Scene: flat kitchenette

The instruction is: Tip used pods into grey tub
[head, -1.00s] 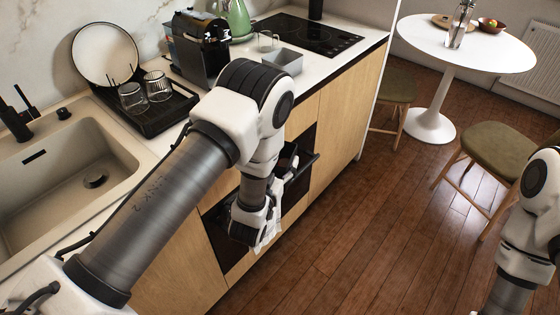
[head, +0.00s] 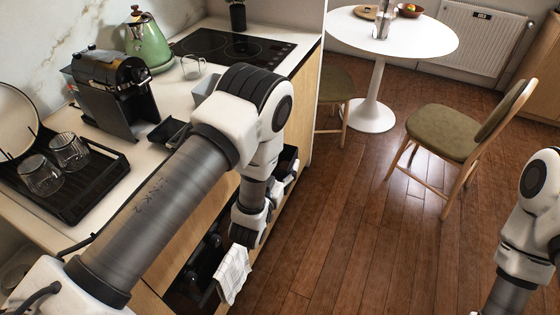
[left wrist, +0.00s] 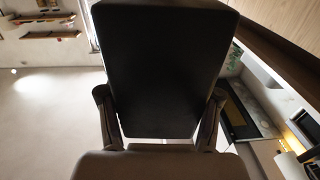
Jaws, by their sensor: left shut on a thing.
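My left gripper (head: 284,178) is shut on a black container (head: 287,158), held in front of the counter and partly hidden by my arm. In the left wrist view, the black container (left wrist: 165,65) fills the middle between the two fingers of my left gripper (left wrist: 160,105). Its inside and any used pods cannot be seen. The grey tub (head: 204,86) stands on the counter between the coffee machine (head: 112,92) and the hob. My arm covers part of the tub. My right arm shows at the right edge, but its gripper is out of view.
A green kettle (head: 148,43) and a glass mug (head: 193,67) stand near the hob (head: 235,45). A black rack (head: 85,190) with glasses is at the left. A towel (head: 232,275) hangs at the cabinet front. A chair (head: 450,132) and white table (head: 415,38) stand beyond open floor.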

